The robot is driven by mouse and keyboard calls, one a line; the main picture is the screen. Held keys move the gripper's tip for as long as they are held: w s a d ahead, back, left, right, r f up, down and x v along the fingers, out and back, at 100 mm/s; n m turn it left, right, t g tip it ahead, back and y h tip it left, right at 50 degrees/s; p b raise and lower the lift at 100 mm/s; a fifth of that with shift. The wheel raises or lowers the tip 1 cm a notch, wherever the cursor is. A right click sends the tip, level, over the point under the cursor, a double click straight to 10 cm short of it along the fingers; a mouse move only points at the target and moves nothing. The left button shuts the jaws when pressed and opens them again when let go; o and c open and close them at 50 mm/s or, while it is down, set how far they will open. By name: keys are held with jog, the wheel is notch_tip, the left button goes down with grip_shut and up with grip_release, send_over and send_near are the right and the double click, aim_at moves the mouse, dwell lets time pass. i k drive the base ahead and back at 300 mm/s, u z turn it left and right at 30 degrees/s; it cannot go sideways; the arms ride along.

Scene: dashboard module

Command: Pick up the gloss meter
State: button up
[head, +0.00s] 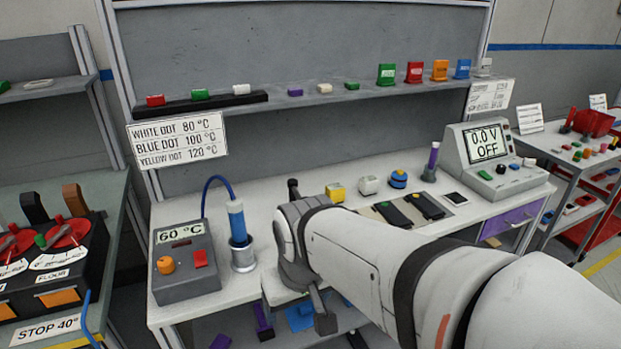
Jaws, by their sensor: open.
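I cannot tell for sure which item is the gloss meter; no label naming it is readable. My gripper (308,255) is at the front middle of the bench, left of these items. Its two fingers are spread apart with nothing seen between them. My arm hides part of the bench front.
A grey heater box reading 60 °C (187,262) and a blue tool in a metal cup (243,256) stand left of my gripper. A 0.0 V OFF meter (490,158) and a purple cylinder (432,160) stand right. Coloured blocks line the back shelf (310,98).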

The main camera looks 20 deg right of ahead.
aim_at(369, 185)
jog(key=u, duration=2)
jog(key=k, duration=1.1)
jog(key=z, duration=2)
jog(key=i, duration=0.75)
